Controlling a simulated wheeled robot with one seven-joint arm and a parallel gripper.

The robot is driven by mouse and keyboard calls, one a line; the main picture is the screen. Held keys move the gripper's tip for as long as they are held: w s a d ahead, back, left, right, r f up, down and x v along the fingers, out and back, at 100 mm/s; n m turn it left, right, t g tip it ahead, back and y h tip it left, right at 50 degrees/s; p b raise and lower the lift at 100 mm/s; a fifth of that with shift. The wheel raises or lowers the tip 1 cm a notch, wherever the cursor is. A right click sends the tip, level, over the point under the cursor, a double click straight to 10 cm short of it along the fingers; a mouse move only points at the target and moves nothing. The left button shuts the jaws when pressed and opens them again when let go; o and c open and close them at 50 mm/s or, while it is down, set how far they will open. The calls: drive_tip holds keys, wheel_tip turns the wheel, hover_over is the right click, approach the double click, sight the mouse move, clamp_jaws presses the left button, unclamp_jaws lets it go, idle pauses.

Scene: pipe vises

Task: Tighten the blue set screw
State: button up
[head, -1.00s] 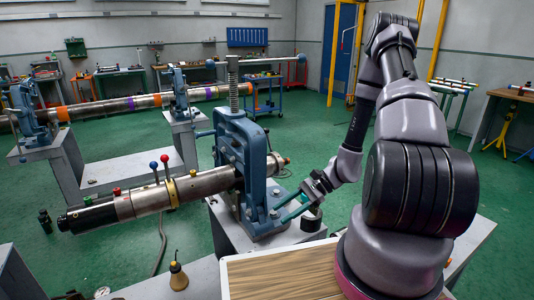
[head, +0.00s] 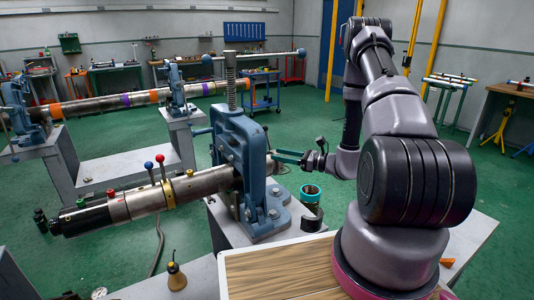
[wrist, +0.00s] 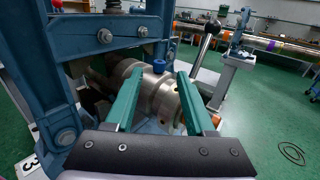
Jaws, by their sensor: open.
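The blue set screw (wrist: 159,65) is a small blue knob standing on top of a metal collar (wrist: 163,95) around the pipe in the wrist view. The pipe (head: 205,182) runs through a big blue vise (head: 240,160). My gripper (head: 277,157) is at the right side of the vise in the head view, with its teal fingers pointing left. In the wrist view my gripper (wrist: 160,74) is open, with one finger on each side of the set screw. I see no contact with the screw. The set screw cannot be made out in the head view.
The vise frame stands close on the left in the wrist view. A lever (wrist: 208,40) rises on the right. A teal ring (head: 310,193) and a dark cup-like part (head: 312,217) sit on the vise stand. Levers with blue and red balls (head: 160,158) stand on the pipe's left part.

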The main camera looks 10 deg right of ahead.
drive_tip(key=shift+x, duration=2.8)
clamp_jaws()
